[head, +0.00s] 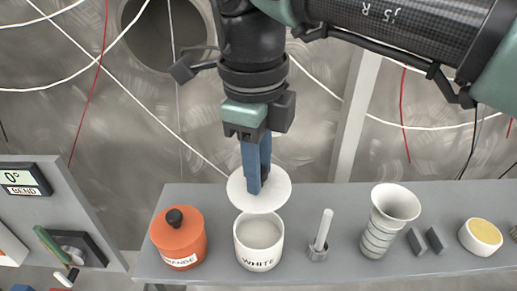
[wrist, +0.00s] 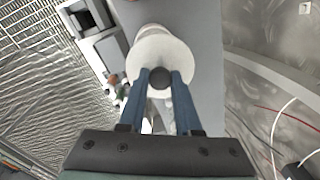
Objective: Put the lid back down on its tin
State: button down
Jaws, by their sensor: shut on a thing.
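The white lid (head: 237,190) is a round disc with a dark knob. My gripper (head: 258,186) is shut on the knob and holds the lid above and slightly behind the opening of the white tin. In the wrist view the lid (wrist: 150,52) shows with its dark knob between the two blue fingers of my gripper (wrist: 163,82). The white tin (head: 259,256), marked "WHITE", stands upright and open on the grey shelf. The lid looks about level in the head view. In the wrist view the lid and fingers hide most of the tin.
An orange tin (head: 179,240) with a black-knobbed lid stands left of the white tin on the shelf (head: 345,264). To the right are a white rod in a holder (head: 320,238), a flared ribbed vase (head: 383,228), two dark blocks (head: 426,241) and a yellow-topped cup (head: 481,238).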

jog(key=shift+g, duration=0.5)
jog(key=shift+w+f+b, duration=0.15)
jog(key=shift+f+b, duration=2.05)
jog(key=shift+f, duration=2.25)
jog(key=shift+f+b, duration=0.45)
jog(key=shift+f, duration=0.1)
jog(key=c, duration=0.5)
grip_release()
